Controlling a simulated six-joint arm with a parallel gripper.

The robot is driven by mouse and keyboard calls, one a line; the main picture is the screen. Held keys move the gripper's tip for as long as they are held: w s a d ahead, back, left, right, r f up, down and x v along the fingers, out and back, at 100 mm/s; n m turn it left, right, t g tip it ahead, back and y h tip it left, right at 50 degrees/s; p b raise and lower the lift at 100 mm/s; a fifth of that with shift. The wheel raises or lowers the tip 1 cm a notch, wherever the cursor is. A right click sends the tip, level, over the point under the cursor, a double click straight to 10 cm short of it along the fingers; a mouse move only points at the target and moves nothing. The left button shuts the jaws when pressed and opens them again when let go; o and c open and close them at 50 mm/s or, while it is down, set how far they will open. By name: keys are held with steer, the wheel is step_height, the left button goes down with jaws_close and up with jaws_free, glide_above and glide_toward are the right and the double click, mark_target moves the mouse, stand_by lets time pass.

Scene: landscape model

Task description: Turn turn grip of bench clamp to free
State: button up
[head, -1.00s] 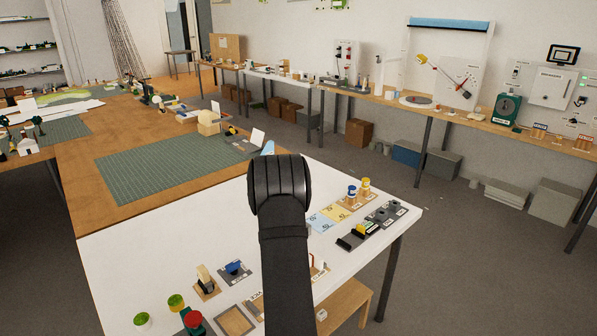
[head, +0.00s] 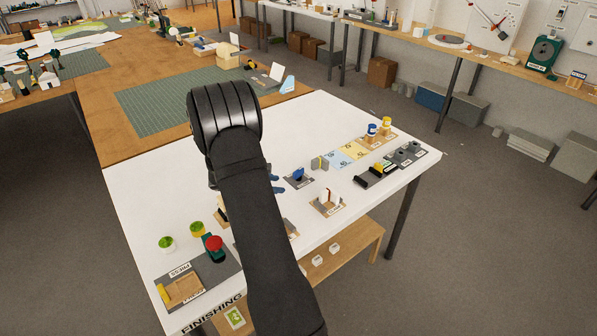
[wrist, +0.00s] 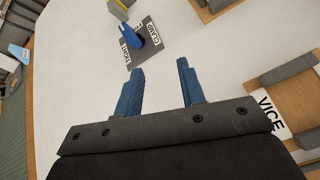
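The bench clamp's blue turn grip (wrist: 128,36) stands on a dark plate (wrist: 151,32) with white labels, one reading CLAMP, at the top of the wrist view. It also shows in the head view as a small blue grip (head: 298,174) on a dark plate, just right of my arm. My gripper (wrist: 162,77) is open, with two blue fingers apart and nothing between them. The grip lies beyond the fingertips, slightly to the left, and is not touched. In the head view my arm hides most of the gripper; only blue finger parts (head: 278,185) show, left of the clamp.
A VICE station (wrist: 276,104) is at the right of the wrist view. The tabletop between fingers and clamp is bare.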

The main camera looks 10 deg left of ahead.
mark_target(297, 171)
steer(key=a+r+n+t, duration=0.3)
steer(key=n, duration=0.3)
steer(key=x, duration=1.6)
steer(key=shift+w+d+f, duration=0.1)
steer(key=shift+d, duration=0.25)
steer(key=shift+m, duration=0.3)
jaws_close()
